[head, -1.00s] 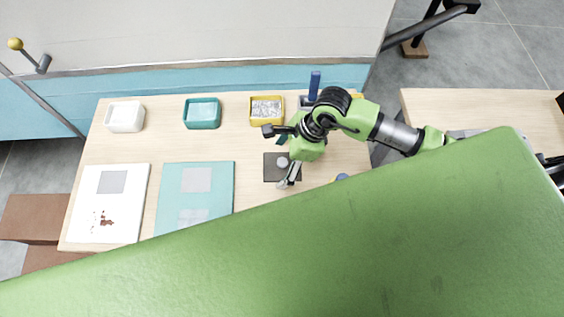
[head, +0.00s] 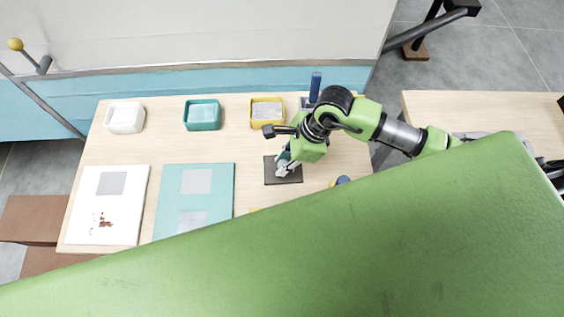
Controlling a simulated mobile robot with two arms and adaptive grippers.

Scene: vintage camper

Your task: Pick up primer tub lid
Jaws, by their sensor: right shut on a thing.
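A dark square pad (head: 293,179) lies on the wooden table, right of the teal board. The small round grey primer tub lid on it is now mostly covered by my right gripper (head: 282,169). That gripper reaches down from the right arm and its fingers are closed together over the pad, on the lid. The lid appears to be still at the pad; any gap below it is too small to tell. My left gripper is not in view.
A white tub (head: 125,118), a teal tub (head: 202,115) and a yellow tray of small grey pieces (head: 267,111) stand along the back. A white board (head: 120,220) and a teal board (head: 170,205) lie at left. A blue round thing (head: 343,180) is to the right.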

